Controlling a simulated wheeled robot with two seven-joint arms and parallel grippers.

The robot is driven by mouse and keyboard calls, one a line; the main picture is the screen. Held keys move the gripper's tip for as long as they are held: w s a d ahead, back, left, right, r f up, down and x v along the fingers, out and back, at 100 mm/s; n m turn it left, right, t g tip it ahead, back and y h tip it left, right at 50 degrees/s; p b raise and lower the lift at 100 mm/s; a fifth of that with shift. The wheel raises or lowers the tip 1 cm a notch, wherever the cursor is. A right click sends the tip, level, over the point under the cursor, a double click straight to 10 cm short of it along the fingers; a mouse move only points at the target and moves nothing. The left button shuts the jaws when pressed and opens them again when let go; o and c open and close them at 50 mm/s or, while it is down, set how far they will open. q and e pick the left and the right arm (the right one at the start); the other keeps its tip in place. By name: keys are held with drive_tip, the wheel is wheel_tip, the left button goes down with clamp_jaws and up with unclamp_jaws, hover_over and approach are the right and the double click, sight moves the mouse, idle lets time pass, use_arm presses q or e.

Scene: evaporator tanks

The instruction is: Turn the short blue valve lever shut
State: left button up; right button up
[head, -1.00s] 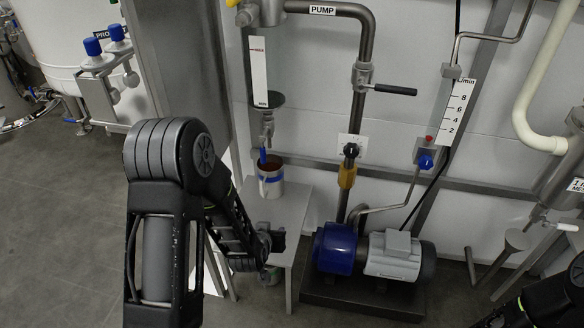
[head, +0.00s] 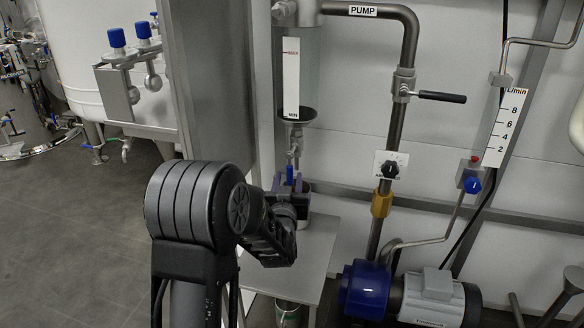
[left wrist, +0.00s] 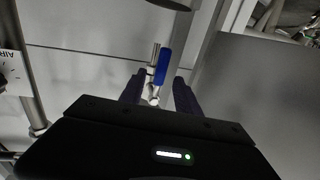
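The short blue valve lever (head: 290,174) hangs down along the small outlet valve under the sight glass with the MIN/MAX scale (head: 291,80). In the left wrist view the blue lever (left wrist: 162,66) lies alongside a thin metal pipe. My left gripper (head: 289,182) is at the lever in the head view. In the left wrist view its two dark fingers (left wrist: 158,92) are apart, with the lever and valve showing between and just beyond their tips. I cannot tell whether a finger touches the lever. My right gripper is out of view.
A metal cup (head: 304,203) stands on the small grey table (head: 318,245), partly hidden behind my gripper. A pump (head: 365,290) and its pipe with a black-handled valve (head: 442,97) are to the right. A steel upright (head: 212,90) stands close on the left.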

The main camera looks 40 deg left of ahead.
sight(291, 166)
use_arm(q)
drive_tip(key=b+x, duration=0.2)
drive_tip(key=x, duration=0.5)
drive_tip(key=shift+w+a, duration=0.1)
drive_tip(key=shift+c, duration=0.6)
clamp_jaws()
idle(0.7)
